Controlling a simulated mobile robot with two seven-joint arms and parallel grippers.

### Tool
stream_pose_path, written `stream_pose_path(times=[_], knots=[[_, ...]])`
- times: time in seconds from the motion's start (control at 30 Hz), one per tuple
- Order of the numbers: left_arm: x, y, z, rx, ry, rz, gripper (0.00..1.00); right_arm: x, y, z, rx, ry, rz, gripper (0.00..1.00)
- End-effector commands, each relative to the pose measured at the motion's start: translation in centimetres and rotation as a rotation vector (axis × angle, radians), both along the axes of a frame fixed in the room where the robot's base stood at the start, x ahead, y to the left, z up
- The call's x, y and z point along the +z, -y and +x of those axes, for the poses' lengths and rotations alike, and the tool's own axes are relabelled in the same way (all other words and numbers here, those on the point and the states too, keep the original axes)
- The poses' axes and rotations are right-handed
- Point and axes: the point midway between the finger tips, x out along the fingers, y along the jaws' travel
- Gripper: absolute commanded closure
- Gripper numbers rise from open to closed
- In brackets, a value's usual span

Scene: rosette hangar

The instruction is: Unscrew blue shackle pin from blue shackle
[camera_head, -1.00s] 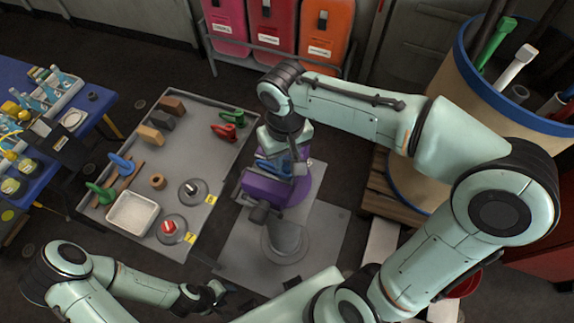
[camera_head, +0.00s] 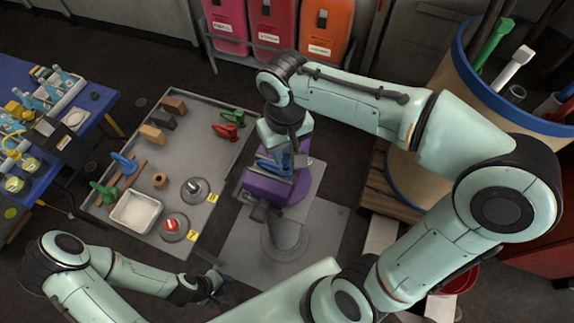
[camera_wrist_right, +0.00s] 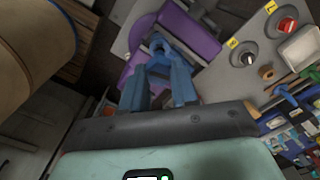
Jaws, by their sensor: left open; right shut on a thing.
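The blue shackle (camera_wrist_right: 160,42) sits at the purple vise (camera_wrist_right: 190,32), between its jaws; the vise also shows in the head view (camera_head: 265,188). My right gripper (camera_wrist_right: 160,72) reaches down over the vise from above and is shut on the blue shackle pin. The pin is mostly hidden by the fingers, so I cannot tell how far it is threaded. In the head view the right gripper (camera_head: 284,160) hides most of the shackle. My left gripper (camera_head: 212,287) is open and empty, low in the picture, well apart from the vise.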

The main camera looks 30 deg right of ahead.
Motion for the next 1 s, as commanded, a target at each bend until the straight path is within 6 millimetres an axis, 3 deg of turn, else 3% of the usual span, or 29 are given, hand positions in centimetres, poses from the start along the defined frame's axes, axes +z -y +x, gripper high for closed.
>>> stream_pose_path(times=[0.37,0.73,1.0], knots=[[0.8,0.0,0.8,0.0,0.009,0.0,0.57,1.0,0.0,0.1,0.0,0.002,0.0,1.0],[2.7,0.0,3.2,0.0,0.037,0.0,0.57,3.6,0.0,0.2,0.0,0.005,0.001,1.0],[2.5,0.0,3.0,0.0,0.034,-0.001,0.57,5.4,0.0,0.1,0.0,0.002,0.001,1.0]])
